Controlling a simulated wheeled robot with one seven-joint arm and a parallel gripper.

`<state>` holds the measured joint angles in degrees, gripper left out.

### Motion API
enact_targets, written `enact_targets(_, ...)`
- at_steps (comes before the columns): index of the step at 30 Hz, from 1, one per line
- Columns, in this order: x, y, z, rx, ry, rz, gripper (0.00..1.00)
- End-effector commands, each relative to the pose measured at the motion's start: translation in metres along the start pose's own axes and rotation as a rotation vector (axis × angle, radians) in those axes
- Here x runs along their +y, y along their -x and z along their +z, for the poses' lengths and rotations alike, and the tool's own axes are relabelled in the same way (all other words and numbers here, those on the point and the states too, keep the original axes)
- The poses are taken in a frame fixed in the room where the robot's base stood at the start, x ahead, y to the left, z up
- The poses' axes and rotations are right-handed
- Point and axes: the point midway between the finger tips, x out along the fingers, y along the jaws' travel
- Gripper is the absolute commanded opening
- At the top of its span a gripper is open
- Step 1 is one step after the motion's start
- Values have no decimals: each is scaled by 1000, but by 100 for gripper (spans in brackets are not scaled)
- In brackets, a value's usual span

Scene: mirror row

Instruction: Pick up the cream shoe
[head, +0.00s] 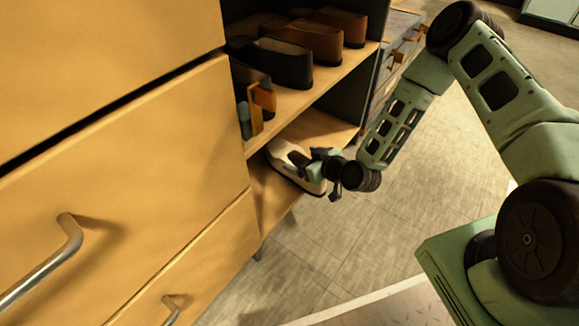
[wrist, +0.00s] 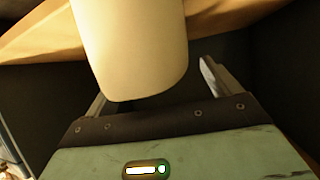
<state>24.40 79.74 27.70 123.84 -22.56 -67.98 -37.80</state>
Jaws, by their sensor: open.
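The cream shoe (head: 285,157) lies on the lower shelf of the open cabinet, one end near the shelf's front edge. In the head view my gripper (head: 318,165) is at the shoe and partly covers it. In the wrist view a pale cream surface of the shoe (wrist: 132,50) fills the upper middle. My gripper (wrist: 150,92) is open, with one finger on each side of the shoe's near end. A gap shows between the right finger and the shoe. I cannot tell whether the left finger touches it.
Brown shoes (head: 315,42) and dark shoes (head: 272,62) stand on the upper shelf (head: 300,95), just above my gripper. A wooden drawer unit (head: 130,170) with metal handles (head: 45,265) is at the left. Tiled floor (head: 330,255) is clear below the shelf.

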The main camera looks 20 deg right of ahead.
Motion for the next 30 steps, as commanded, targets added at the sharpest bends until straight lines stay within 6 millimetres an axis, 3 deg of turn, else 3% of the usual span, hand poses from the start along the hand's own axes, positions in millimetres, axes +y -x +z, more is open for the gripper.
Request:
enact_targets(6,0,-28,4,2,0,1,89)
enact_targets(16,0,-32,0,0,0,0,89)
enact_targets(17,0,-32,0,0,0,0,84)
enact_targets(24,0,-32,1,0,0,0,17)
enact_targets(30,0,-32,0,1,0,0,15)
